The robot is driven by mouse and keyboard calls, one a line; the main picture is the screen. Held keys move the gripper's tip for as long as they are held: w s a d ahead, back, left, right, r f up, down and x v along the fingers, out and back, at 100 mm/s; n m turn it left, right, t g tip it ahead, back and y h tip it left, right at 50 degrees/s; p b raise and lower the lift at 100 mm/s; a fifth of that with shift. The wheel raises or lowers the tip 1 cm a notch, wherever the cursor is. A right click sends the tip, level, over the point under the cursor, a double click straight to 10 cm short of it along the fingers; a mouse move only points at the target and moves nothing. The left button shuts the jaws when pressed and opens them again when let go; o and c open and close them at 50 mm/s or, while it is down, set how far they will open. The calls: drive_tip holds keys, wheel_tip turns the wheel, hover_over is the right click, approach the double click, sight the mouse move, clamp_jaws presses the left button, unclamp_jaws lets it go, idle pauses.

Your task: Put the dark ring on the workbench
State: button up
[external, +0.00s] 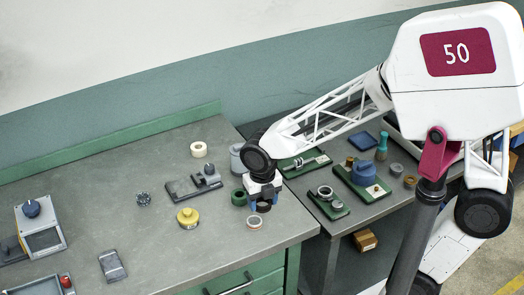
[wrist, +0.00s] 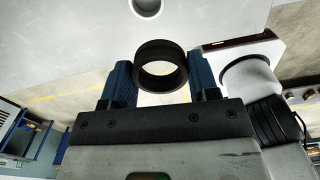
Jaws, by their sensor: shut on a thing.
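The dark ring (wrist: 160,48) is held between the two blue fingers of my gripper (wrist: 162,70) in the wrist view. In the external view my gripper (external: 263,194) points down over the front right corner of the grey workbench (external: 190,245), with the dark ring (external: 263,207) at its fingertips. The ring is close to the bench top; I cannot tell whether it touches. A pale ring with a reddish rim (external: 254,222) lies on the bench just in front of it. A green ring (external: 238,197) stands just left of my gripper.
A yellow knobbed part (external: 187,218), a dark fixture (external: 193,185), a cream roll (external: 198,149) and a grey cylinder (external: 237,157) stand nearby. A second bench at right holds green-based fixtures (external: 362,182). The workbench's front middle is clear.

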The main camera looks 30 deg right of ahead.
drive_tip(key=shift+f, duration=2.35)
drive_tip(key=shift+w, duration=0.15)
hover_over(217, 212)
drive_tip(key=shift+w+f, duration=0.15)
drive_tip(key=shift+f, duration=0.6)
drive_tip(key=shift+f, duration=1.75)
drive_tip(key=shift+f, duration=0.1)
drive_tip(key=o, duration=1)
